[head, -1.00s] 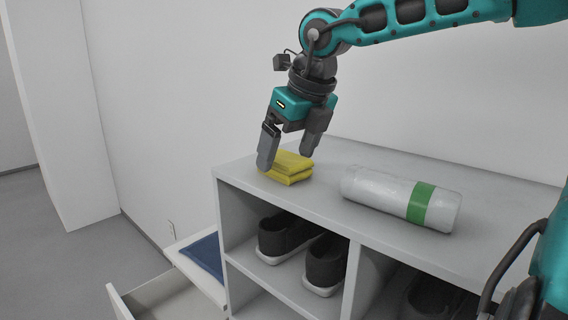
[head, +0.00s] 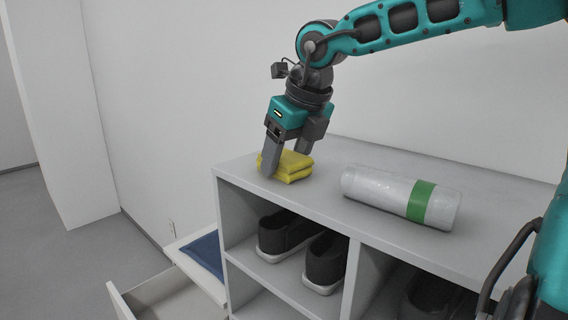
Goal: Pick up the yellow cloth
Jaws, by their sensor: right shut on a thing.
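The yellow cloth (head: 292,168) is folded into a small stack on the left end of the top of a grey shelf unit. My right gripper (head: 287,167) points down over it with one finger in front of the cloth and the other behind it. It is shut on the cloth, which still appears to rest on the shelf top. The far finger's tip is partly hidden behind the cloth. My left gripper is not in view.
A white bottle with a green band (head: 402,197) lies on the shelf top (head: 480,184) to the right of the cloth. Dark shoes (head: 289,232) stand in the compartment below. An open drawer (head: 160,294) and a blue folded item (head: 206,252) are at lower left.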

